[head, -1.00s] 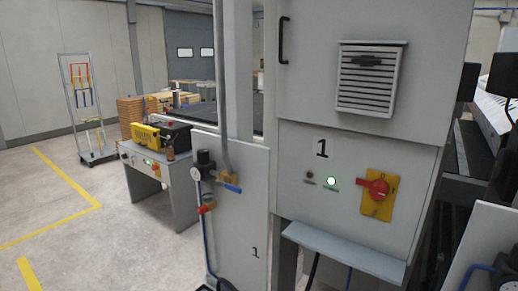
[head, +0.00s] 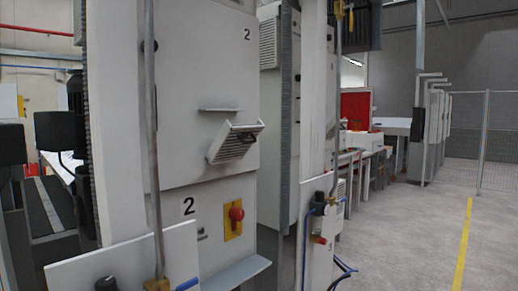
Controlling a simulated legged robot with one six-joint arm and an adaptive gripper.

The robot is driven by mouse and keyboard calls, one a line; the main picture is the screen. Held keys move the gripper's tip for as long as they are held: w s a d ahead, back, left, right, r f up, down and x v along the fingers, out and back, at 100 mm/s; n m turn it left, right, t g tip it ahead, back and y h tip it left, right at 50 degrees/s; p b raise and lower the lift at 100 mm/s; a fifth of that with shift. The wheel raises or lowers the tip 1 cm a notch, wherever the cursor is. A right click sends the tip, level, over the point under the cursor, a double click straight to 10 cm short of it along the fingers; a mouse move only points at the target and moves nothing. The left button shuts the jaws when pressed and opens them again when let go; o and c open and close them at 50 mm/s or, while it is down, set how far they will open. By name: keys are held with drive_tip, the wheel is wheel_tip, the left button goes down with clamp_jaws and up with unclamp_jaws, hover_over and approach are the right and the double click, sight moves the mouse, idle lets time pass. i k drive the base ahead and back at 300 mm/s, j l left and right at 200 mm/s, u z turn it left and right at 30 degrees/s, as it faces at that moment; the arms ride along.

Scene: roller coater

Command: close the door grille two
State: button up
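In the head view, the door grille (head: 236,142) is a small white slatted panel on the cabinet front marked 2. My gripper is not in view.
A vertical pipe (head: 151,120) with a valve stands in front of the cabinet at left. A shelf (head: 232,276) juts out below the switch. Another cabinet with a gauge and blue hoses stands to the right. Open floor (head: 405,235) lies at right.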

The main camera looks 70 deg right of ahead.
sight(231, 144)
drive_tip(key=z, duration=2.25)
